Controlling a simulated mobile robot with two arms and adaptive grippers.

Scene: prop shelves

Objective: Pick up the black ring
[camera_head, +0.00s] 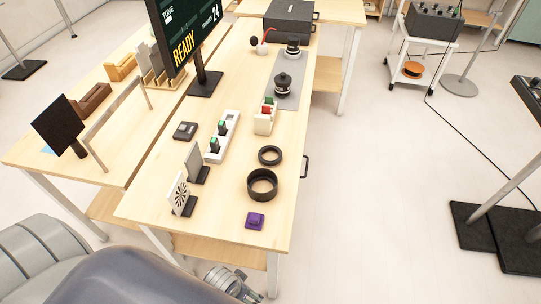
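Two black rings lie on the light wooden table (225,185). The thinner black ring (269,156) lies flat near the table's right edge. The taller, wider black ring (262,186) lies just in front of it, apart from it. Both look empty and nothing touches them. My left arm comes in from the bottom left. A metal part at its end, seemingly my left gripper (232,283), shows at the bottom edge, below the table's near edge and well short of both rings. Its fingers cannot be made out. My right gripper is out of view.
A purple block (255,221) sits in front of the rings. A dartboard card (180,195), a grey panel (195,165) and a white strip with green items (222,137) stand to the left. A red-and-white holder (265,117) stands behind.

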